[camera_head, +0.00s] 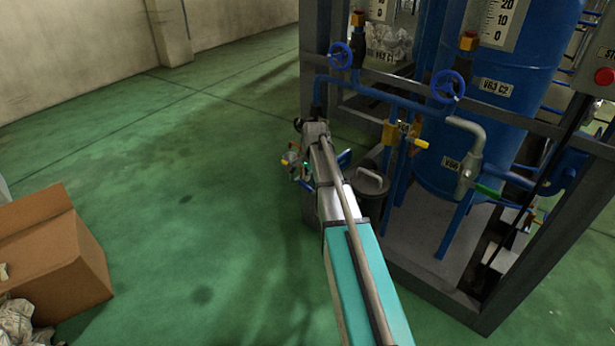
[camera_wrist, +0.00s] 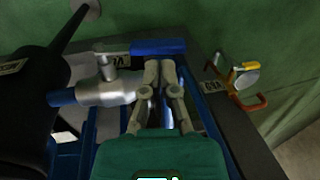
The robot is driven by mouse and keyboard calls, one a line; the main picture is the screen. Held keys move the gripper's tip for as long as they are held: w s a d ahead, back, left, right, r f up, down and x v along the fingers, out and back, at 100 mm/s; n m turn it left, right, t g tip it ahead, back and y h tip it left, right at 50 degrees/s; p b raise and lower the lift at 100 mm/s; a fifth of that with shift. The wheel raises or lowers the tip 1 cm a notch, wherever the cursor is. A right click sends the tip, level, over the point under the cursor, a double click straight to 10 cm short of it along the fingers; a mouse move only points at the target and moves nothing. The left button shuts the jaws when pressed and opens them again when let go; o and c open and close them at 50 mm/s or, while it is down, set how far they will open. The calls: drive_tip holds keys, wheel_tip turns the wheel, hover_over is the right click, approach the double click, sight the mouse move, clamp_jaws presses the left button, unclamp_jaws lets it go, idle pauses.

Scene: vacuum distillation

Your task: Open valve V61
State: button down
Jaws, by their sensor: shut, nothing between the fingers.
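In the wrist view a metal valve body (camera_wrist: 105,92) has a blue lever handle (camera_wrist: 158,46) lying sideways across the top middle. A small label (camera_wrist: 125,62) beside it is upside down and too small to read surely as V61. My gripper (camera_wrist: 160,66) is shut and empty, its fingertips just below the blue handle in the picture. I cannot tell whether they touch it. In the head view my gripper (camera_head: 306,168) is at the end of my arm, left of the frame's corner, with its fingers not clear. A blue handle (camera_head: 343,158) shows just right of it.
A yellow-and-red fitting (camera_wrist: 248,82) stands at the right in the wrist view, near another label (camera_wrist: 212,87). Blue handwheels (camera_head: 340,56) and a green-handled valve (camera_head: 468,172) are on the rig. A cardboard box (camera_head: 50,255) is at lower left. The green floor (camera_head: 190,180) between is clear.

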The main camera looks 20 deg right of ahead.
sight(304, 183)
drive_tip(key=shift+w+a+f+b, duration=0.1)
drive_tip(key=shift+w+f+b, duration=0.05)
drive_tip(key=shift+f+b, duration=0.9)
drive_tip(key=shift+f, duration=0.15)
drive_tip(key=shift+w, duration=0.1)
drive_tip(key=shift+w+f+g+h, duration=0.25)
drive_tip(key=shift+f+g+h, duration=0.1)
drive_tip(key=shift+g, duration=0.15)
drive_tip(key=shift+a+f+b, duration=0.15)
drive_tip(key=shift+f+b, duration=0.25)
drive_tip(key=shift+b, duration=0.05)
drive_tip(key=shift+r, duration=0.15)
wheel_tip(304, 183, up, 14)
drive_tip(key=p, duration=1.4)
